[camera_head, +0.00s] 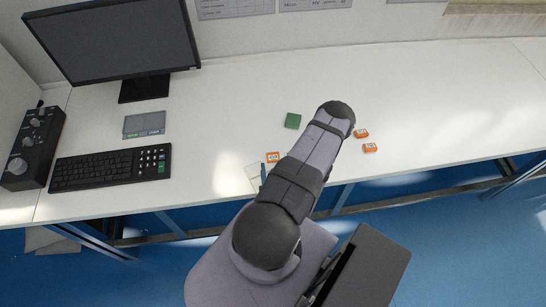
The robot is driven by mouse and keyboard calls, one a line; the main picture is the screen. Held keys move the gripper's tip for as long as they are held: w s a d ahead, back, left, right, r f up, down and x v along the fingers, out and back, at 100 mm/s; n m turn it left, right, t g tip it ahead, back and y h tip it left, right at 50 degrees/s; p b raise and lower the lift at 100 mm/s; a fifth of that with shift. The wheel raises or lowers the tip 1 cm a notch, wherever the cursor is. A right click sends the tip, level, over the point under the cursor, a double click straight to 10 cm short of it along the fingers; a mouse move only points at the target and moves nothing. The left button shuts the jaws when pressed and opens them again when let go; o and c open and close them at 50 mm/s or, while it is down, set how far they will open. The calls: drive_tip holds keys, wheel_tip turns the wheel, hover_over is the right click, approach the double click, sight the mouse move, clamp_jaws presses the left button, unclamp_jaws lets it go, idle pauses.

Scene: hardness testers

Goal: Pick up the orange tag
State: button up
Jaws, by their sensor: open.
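Three small orange tags lie on the white table. One orange tag (273,157) lies to the left of my arm, near the table's front edge. A second orange tag (361,133) and a third orange tag (370,148) lie close together to the right of my arm's raised joint. Each has a pale label whose print is too small to read. My arm reaches up over the table between them. My gripper does not show; the arm's own links seem to hide it.
A green block (293,120) lies left of my arm. A white sheet and a dark blue pen-like thing (263,172) lie near the front edge. A keyboard (110,167), grey pad (144,124), monitor (115,40) and black control box (32,146) fill the left. The table's right is clear.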

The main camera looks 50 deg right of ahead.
sight(273, 154)
drive_tip(key=shift+d, duration=0.1)
drive_tip(key=shift+b+x, duration=0.85)
drive_tip(key=shift+x, duration=1.7)
drive_tip(key=shift+w+r, duration=0.2)
drive_tip(key=c, duration=1.2)
drive_tip(key=shift+r, duration=0.1)
